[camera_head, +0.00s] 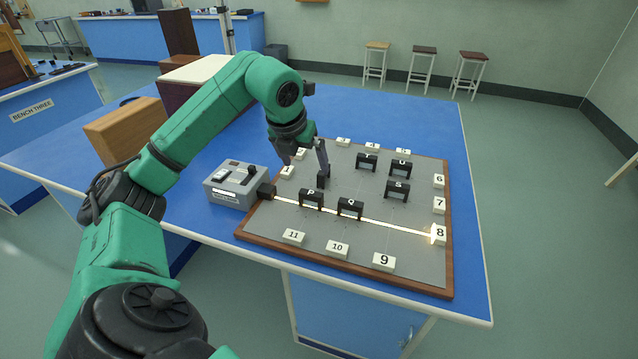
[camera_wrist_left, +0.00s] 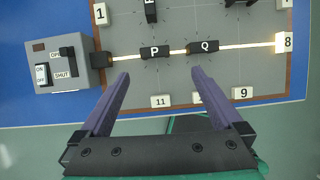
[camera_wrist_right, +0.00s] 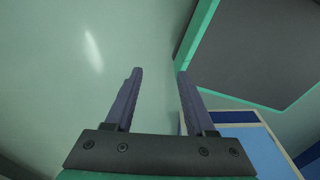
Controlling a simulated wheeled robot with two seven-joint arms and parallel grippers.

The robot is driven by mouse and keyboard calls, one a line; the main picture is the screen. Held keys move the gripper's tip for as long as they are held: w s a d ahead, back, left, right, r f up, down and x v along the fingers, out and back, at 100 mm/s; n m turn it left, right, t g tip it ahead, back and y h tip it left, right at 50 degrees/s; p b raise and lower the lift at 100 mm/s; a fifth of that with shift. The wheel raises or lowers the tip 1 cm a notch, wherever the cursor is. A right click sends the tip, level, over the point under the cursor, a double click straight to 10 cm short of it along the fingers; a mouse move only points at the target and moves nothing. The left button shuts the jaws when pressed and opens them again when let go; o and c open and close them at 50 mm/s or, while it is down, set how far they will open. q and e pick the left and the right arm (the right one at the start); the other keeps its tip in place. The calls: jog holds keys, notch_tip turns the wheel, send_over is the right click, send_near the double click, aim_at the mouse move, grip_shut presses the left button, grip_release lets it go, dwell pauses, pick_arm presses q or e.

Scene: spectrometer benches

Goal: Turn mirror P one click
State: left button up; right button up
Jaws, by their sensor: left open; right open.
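Mirror P (camera_head: 311,198) is a small black block lettered P on the grey board (camera_head: 290,225). The bright beam runs from the grey lamp box (camera_head: 232,187) past P and mirror Q (camera_head: 349,207) to marker 8 (camera_head: 440,235), which glows. My left gripper (camera_head: 306,172) is open and empty above the board, near P. In the left wrist view, P (camera_wrist_left: 156,52) lies beyond the gap between the open fingertips (camera_wrist_left: 161,76), apart from both. My right gripper (camera_wrist_right: 160,72) is open and empty in its own wrist view, away from the board.
Mirror S (camera_head: 397,190), mirror U (camera_head: 401,167) and other black mirrors stand on the board, with several white numbered markers around its edge. A brown wooden box (camera_head: 125,130) stands on the blue bench at the left. Stools (camera_head: 421,66) stand by the far wall.

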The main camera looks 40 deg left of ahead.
pick_arm(q)
jog(key=a, duration=0.1)
send_near(311, 193)
jog(key=p+x, duration=0.1)
jog(key=x, duration=0.7)
jog(key=shift+w+a+f, duration=0.1)
jog(key=shift+w+f, duration=0.05)
jog(key=shift+f, duration=0.1)
pick_arm(e)
jog(key=shift+s+r, duration=0.45)
jog(key=shift+r, duration=0.25)
pick_arm(q)
jog(key=c, duration=1.2)
jog(key=shift+o, duration=0.2)
